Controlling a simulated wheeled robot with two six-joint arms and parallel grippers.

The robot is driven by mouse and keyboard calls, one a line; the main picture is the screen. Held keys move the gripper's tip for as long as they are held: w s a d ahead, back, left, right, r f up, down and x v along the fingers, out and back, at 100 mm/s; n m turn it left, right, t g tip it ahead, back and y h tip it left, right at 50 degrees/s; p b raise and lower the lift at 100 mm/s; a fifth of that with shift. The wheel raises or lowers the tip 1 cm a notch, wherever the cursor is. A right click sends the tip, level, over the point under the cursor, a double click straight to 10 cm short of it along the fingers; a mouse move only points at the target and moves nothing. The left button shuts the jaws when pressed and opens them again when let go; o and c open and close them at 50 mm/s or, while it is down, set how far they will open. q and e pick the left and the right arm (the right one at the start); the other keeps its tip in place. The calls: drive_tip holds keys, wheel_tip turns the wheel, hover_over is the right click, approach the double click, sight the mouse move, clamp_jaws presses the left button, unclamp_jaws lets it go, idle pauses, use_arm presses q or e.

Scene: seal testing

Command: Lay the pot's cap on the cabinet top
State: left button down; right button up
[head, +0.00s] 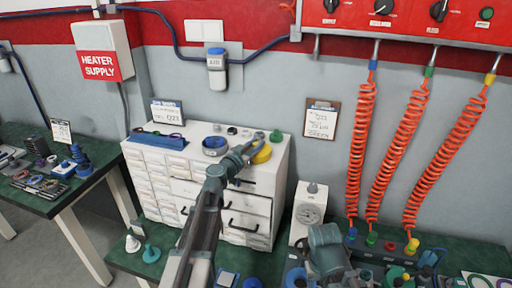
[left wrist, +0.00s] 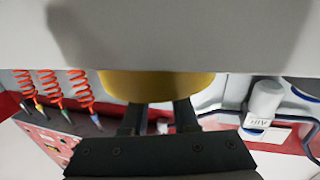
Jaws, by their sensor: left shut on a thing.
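A yellow cap (head: 262,154) is at the right end of the white cabinet's top (head: 185,150). My left gripper (head: 250,152) is shut on it, and the arm reaches up across the cabinet front. In the left wrist view, the yellow cap (left wrist: 155,86) sits between the two dark fingers (left wrist: 158,118), close to the pale cabinet surface (left wrist: 160,35). Whether the cap touches the top is unclear. I cannot make out which thing is the pot. Part of my right arm shows at the lower right; its gripper's fingers cannot be made out.
A blue-rimmed round part (head: 215,146), a blue tray (head: 158,141) and small parts stand on the cabinet top. A white gauge box (head: 308,212) stands right of the cabinet. Orange coiled hoses (head: 385,150) hang further right. The front middle of the top is clear.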

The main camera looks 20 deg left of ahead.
use_arm(q)
drive_tip(key=shift+f, duration=0.1)
drive_tip(key=shift+f, duration=0.15)
drive_tip(key=c, duration=0.7)
unclamp_jaws()
drive_tip(key=shift+r, duration=0.25)
drive_tip(key=v, duration=1.2)
